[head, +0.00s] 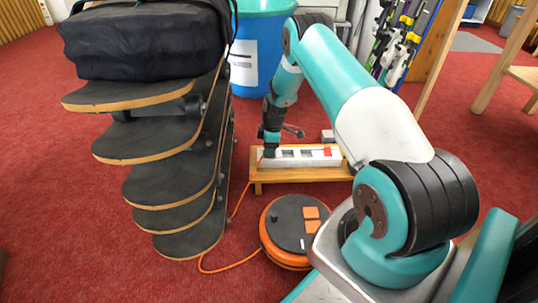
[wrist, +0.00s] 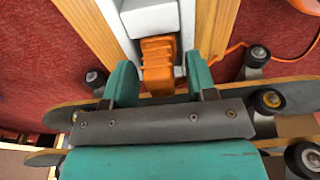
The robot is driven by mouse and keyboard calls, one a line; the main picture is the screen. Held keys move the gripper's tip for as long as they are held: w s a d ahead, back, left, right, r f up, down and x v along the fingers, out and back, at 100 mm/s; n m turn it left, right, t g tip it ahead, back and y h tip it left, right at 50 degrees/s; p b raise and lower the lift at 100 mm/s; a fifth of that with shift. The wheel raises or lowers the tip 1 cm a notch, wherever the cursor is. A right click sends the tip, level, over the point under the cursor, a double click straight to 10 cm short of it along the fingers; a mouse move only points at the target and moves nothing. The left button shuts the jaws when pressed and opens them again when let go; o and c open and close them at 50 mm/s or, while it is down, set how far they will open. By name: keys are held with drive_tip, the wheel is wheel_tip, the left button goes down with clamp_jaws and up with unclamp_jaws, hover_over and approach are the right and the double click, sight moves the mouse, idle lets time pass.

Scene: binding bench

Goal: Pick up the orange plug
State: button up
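The orange plug (wrist: 158,66) sits at the end of a white power strip (wrist: 150,20) in the wrist view. My gripper (wrist: 159,72) has its two teal fingers on either side of the plug, with a gap seen at the right finger; it looks open. In the head view my gripper (head: 270,150) is low at the left end of the power strip (head: 308,157), and it hides the plug there. An orange cord (head: 240,200) runs from that end to the floor.
The strip lies on a low wooden bench (head: 300,175). A stack of skateboards (head: 165,190) with a black bag (head: 145,40) on top stands close at left. An orange cable reel (head: 289,225) is on the red carpet in front. A blue bin (head: 258,55) stands behind.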

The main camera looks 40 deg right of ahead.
drive_tip(key=c, duration=0.7)
wheel_tip(320, 180, up, 20)
drive_tip(key=p, duration=1)
drive_tip(key=shift+o, duration=0.2)
